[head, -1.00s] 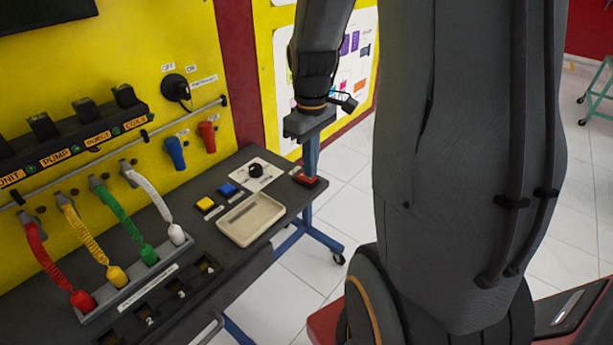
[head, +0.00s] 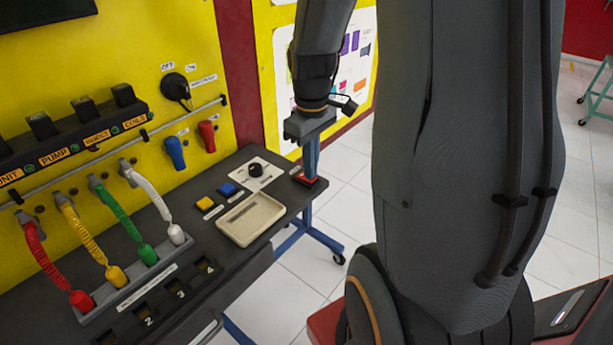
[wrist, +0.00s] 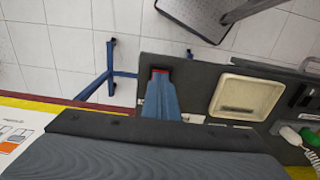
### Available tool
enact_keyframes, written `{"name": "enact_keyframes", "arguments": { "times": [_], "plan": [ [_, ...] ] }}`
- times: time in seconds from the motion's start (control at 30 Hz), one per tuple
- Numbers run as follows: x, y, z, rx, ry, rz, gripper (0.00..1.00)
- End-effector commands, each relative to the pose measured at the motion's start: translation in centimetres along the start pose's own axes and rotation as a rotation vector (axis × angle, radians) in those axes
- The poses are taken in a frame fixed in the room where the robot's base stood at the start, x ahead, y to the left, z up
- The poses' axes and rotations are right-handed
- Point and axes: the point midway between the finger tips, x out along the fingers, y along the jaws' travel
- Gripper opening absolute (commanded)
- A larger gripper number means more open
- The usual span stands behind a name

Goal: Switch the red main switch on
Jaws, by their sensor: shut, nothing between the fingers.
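The red switch (head: 300,177) sits in a dark base at the right end of the dark bench, near the edge. My gripper (head: 311,176) points straight down over it, with its blue-grey fingers together and empty. The fingertips cover part of the switch and appear to be at its surface; I cannot tell if they press it. In the wrist view my fingers (wrist: 162,98) reach towards the bench, and only a sliver of the red switch (wrist: 160,70) shows past their tips. Which way the switch is tilted is hidden.
A black knob (head: 255,170) on a white plate, blue (head: 228,189) and yellow (head: 205,203) buttons and a cream tray (head: 250,220) lie left of the switch. Coloured coiled leads hang further left. Open floor lies beyond the bench's right edge.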

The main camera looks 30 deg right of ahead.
Motion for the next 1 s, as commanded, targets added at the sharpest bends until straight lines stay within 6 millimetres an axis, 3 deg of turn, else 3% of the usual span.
{"name": "enact_keyframes", "arguments": {
  "times": [0.63,1.0],
  "plan": [
    [0.7,0.0,0.0,0.0,0.0,0.0,0.0],
    [-1.5,-0.1,0.1,0.0,0.0,0.0,0.0]
  ]
}}
